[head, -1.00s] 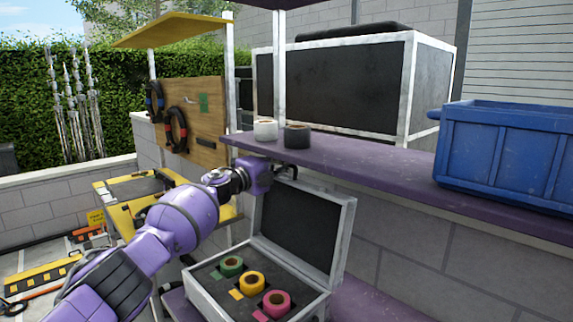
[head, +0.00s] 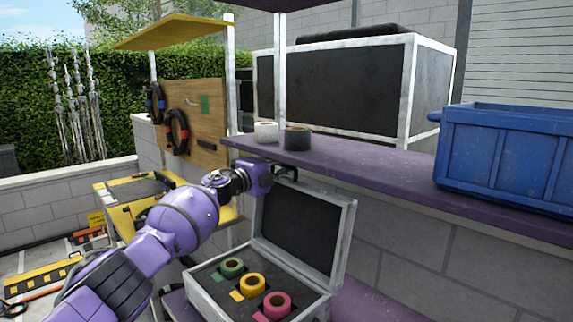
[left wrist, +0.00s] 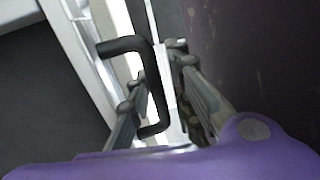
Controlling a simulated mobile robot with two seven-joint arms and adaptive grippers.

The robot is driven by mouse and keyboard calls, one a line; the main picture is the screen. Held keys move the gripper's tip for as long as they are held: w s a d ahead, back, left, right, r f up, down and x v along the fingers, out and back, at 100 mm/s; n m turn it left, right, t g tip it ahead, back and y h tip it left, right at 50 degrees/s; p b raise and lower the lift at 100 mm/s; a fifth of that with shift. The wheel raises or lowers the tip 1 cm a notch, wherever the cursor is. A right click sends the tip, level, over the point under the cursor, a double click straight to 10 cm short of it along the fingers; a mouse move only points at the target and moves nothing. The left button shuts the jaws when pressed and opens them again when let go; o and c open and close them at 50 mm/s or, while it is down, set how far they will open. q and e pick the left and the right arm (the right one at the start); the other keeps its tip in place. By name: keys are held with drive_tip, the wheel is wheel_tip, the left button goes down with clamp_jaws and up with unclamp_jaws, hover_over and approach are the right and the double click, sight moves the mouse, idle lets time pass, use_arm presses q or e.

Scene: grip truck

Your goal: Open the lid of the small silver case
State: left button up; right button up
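The silver case (head: 198,299) stands below the purple shelf with its lid (head: 303,226) raised close to upright. The dark foam inside shows a green roll (head: 231,267), a yellow roll (head: 252,285) and a pink roll (head: 277,305). My left gripper (head: 285,171) is at the lid's top edge, just under the shelf. In the left wrist view my left gripper (left wrist: 161,75) has one finger on each side of the lid's black handle (left wrist: 157,82), close about its bar. The exact finger contact is hard to see. My right gripper is not in view.
The purple shelf (head: 375,170) runs close above my left gripper and the lid. On it stand a white tape roll (head: 265,131), a black tape roll (head: 297,138) and a blue crate (head: 500,155). A large black case (head: 335,80) is behind.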

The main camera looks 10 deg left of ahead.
use_arm(q)
drive_tip(key=shift+d+f, duration=0.1)
drive_tip(key=shift+f, duration=0.65)
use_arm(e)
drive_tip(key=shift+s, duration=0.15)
use_arm(q)
drive_tip(key=shift+s, duration=0.1)
drive_tip(key=v, duration=1.2)
drive_tip(key=shift+r, duration=0.35)
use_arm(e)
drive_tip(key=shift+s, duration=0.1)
